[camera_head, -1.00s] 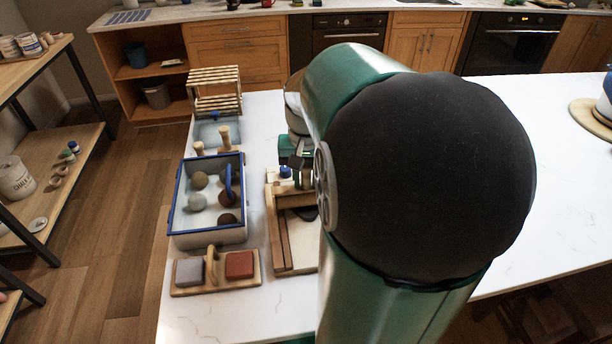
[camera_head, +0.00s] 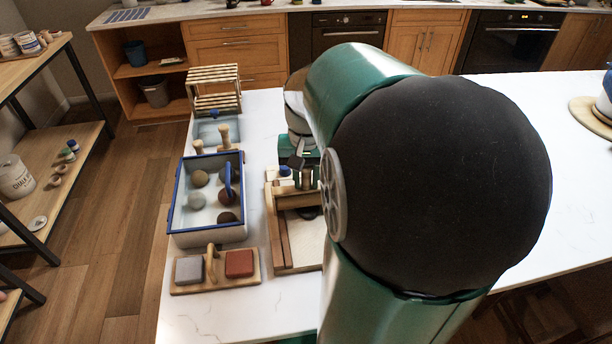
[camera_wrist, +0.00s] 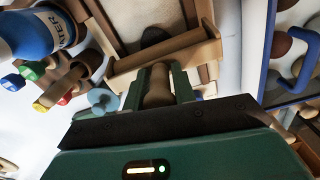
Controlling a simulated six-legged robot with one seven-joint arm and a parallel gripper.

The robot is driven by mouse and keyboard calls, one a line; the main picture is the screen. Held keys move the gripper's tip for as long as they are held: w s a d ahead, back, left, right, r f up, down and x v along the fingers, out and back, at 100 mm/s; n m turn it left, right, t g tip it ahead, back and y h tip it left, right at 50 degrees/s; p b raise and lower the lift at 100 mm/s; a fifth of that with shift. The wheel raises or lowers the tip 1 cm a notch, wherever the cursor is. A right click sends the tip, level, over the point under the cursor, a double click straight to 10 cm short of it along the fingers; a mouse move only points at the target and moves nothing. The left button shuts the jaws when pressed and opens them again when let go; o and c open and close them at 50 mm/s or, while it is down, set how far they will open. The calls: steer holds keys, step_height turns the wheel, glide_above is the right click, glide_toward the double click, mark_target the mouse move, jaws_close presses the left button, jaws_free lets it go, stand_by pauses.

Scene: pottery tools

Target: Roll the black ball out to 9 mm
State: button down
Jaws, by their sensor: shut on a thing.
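The black ball (camera_wrist: 152,37) shows in part as a dark lump on the pale bed of a wooden rolling frame, behind a wooden crossbar (camera_wrist: 185,47) in the wrist view. In the head view the dark clay (camera_head: 308,212) is mostly hidden by my arm. My gripper (camera_wrist: 158,83) is shut on a short round wooden handle (camera_wrist: 157,92) beside the crossbar. The handle also shows in the head view (camera_head: 307,178). The frame's side rail (camera_head: 279,238) runs along its left. I cannot tell the clay's thickness.
A blue-rimmed bin (camera_head: 176,200) with several clay balls stands left of the frame. A wooden holder with grey and red blocks (camera_head: 240,263) lies in front. A blue water bottle (camera_wrist: 30,35) and coloured-tipped tools (camera_wrist: 65,85) are close to my gripper.

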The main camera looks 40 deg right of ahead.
steer(key=shift+s+a+f, duration=0.2)
steer(key=shift+s+a, duration=0.25)
steer(key=shift+s, duration=0.3)
steer(key=shift+s+a, duration=0.3)
steer(key=shift+s, duration=0.1)
steer(key=shift+w+d+f, duration=0.1)
steer(key=shift+w+d, duration=0.4)
steer(key=shift+w, duration=0.3)
